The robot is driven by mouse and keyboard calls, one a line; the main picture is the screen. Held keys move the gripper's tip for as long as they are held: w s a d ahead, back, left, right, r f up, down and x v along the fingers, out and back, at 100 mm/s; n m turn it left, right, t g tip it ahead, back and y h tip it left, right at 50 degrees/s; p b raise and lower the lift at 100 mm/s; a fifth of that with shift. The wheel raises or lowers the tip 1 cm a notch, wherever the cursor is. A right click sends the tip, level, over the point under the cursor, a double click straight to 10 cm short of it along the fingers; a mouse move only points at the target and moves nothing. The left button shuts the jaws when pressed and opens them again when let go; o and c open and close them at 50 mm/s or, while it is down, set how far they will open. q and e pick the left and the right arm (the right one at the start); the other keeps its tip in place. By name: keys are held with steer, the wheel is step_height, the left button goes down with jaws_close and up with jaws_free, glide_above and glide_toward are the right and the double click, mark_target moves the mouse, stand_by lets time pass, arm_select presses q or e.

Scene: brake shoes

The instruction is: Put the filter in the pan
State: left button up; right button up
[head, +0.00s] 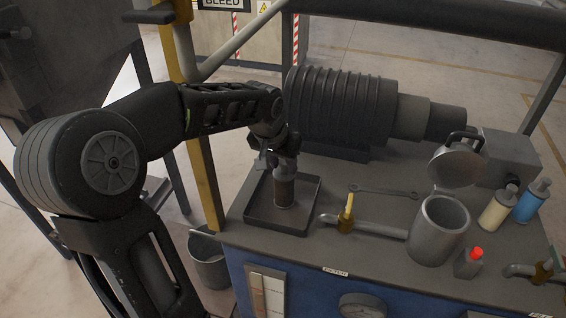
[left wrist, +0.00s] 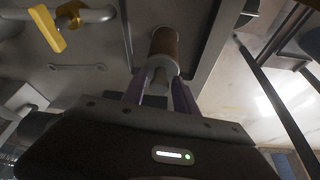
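The filter (head: 284,188) is a small brown cylinder with a grey end. It stands upright in the pan (head: 262,216), a dark square tray at the left of the bench top. My left gripper (head: 283,160) is right above the filter, at its top end. In the left wrist view the filter (left wrist: 164,52) lies just beyond the two fingers (left wrist: 160,92), which stand apart on either side of its grey end. I cannot tell for sure whether they touch it. My right gripper is in neither view.
A large ribbed motor (head: 335,108) stands behind the pan. A yellow-handled valve (head: 347,212), a wrench (head: 383,191), an open metal canister (head: 438,228) and several small bottles (head: 498,207) are to the right. A bucket (head: 208,262) stands below the bench's left edge.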

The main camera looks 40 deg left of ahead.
arm_select(q)
steer(key=shift+o, duration=1)
steer(key=shift+r, duration=0.15)
steer(key=shift+r, duration=0.15)
steer(key=v, duration=1.1)
steer(key=shift+r+b, duration=0.4)
